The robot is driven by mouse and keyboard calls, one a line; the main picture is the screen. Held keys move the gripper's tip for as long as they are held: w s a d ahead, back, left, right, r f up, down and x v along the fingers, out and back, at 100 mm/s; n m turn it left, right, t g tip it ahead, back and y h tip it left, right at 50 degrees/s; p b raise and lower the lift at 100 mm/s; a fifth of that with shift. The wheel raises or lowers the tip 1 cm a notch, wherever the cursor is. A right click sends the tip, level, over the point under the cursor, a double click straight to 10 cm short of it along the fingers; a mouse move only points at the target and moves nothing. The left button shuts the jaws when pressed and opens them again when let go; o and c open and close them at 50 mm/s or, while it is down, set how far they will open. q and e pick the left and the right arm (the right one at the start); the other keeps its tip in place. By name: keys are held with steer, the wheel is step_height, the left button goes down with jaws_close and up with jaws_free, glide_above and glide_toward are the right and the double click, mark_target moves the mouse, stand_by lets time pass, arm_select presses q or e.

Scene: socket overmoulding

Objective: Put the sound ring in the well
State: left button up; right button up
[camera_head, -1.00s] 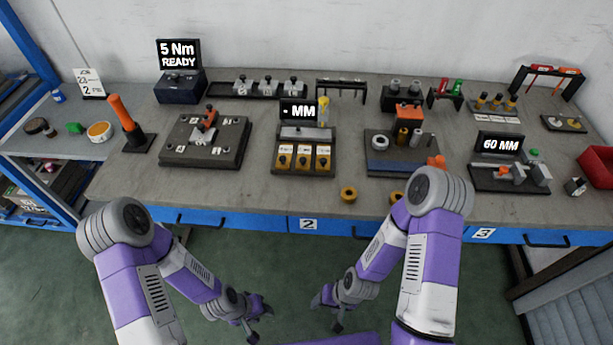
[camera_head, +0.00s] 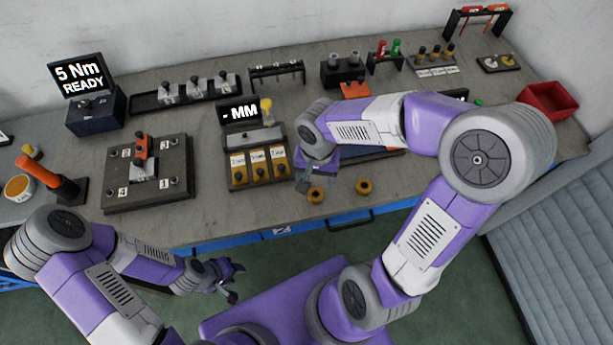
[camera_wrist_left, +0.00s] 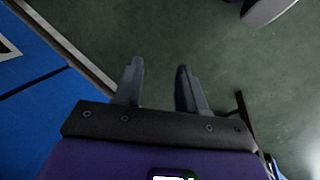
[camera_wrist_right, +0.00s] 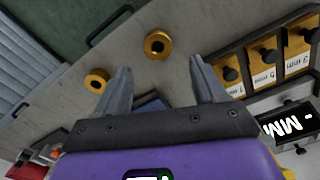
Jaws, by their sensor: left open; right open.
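Two brass-coloured rings lie on the bench near its front edge: a left ring (camera_head: 316,195) and a right ring (camera_head: 363,186). In the right wrist view, the left ring (camera_wrist_right: 158,45) shows beyond the fingertips, and the right ring (camera_wrist_right: 97,81) lies left of them. I cannot tell which is sound. My right gripper (camera_head: 303,182) is open and empty, above the bench close to the left ring. My left gripper (camera_head: 235,283) is open and empty over the floor, in front of the bench. I cannot identify the well; my right arm hides part of the bench.
A gauge stand with several yellow blocks (camera_head: 258,168) stands just left of my right gripper. A dark plate fixture (camera_head: 122,190) with an orange clamp is further left. A red bin (camera_head: 548,100) sits at the bench's right end. Bare bench lies around the rings.

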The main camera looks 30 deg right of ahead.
mark_target(316, 191)
steer(key=shift+s+f+b, duration=0.35)
steer(key=shift+s+f, duration=0.15)
steer(key=shift+f, duration=0.3)
steer(key=f+b, duration=0.1)
steer(key=f, duration=0.1)
steer(key=f+b, duration=0.1)
steer(key=f, duration=0.2)
steer(key=shift+w+f, duration=0.2)
steer(key=shift+f, duration=0.05)
steer(key=c, duration=1.3)
steer(key=shift+r+p, duration=1.8)
steer(key=shift+r, duration=3.3)
